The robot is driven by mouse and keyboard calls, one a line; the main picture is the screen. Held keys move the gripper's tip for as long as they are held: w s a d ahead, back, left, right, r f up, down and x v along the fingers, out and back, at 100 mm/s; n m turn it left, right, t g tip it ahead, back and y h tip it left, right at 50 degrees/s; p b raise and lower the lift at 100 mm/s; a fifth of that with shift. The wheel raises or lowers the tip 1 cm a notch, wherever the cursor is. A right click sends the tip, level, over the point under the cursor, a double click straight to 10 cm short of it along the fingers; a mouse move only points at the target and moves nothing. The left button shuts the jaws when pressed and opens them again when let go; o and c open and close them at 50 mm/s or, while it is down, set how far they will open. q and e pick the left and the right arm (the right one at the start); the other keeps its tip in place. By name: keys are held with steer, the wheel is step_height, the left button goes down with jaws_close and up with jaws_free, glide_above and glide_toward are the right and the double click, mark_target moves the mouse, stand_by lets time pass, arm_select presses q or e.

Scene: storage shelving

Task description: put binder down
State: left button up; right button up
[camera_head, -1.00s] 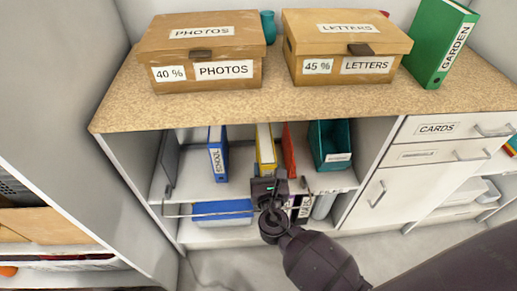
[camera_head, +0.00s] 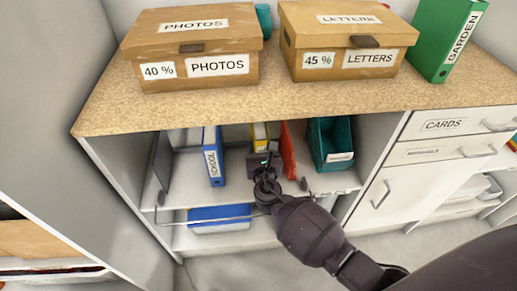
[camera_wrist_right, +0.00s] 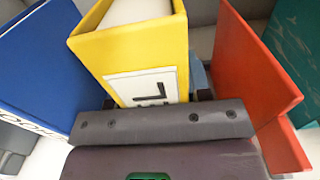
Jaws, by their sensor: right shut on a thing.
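The yellow binder (camera_head: 260,131) stands upright on the cabinet's upper inner shelf, between a blue binder marked SCHOOL (camera_head: 212,158) and a red binder (camera_head: 288,152). My right gripper (camera_head: 263,160) is shut on its spine and hides most of it in the head view. In the wrist view the yellow binder (camera_wrist_right: 135,50) rises behind the gripper (camera_wrist_right: 175,122), with a partly covered white label. The blue binder (camera_wrist_right: 50,65) is at left and the red one (camera_wrist_right: 258,75) at right. Whether the yellow binder's base touches the shelf is hidden. My left gripper is out of view.
A teal file holder (camera_head: 330,145) stands right of the red binder. The countertop (camera_head: 330,98) above overhangs the shelf opening. It bears the PHOTOS box (camera_head: 190,50), the LETTERS box (camera_head: 342,42) and a green GARDEN binder (camera_head: 445,40). A blue box (camera_head: 215,219) lies below.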

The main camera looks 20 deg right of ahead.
steer(key=shift+f, duration=0.4)
steer(key=shift+r, duration=0.25)
steer(key=shift+f, duration=0.15)
steer(key=o, duration=1.2)
steer(key=shift+c, duration=0.2)
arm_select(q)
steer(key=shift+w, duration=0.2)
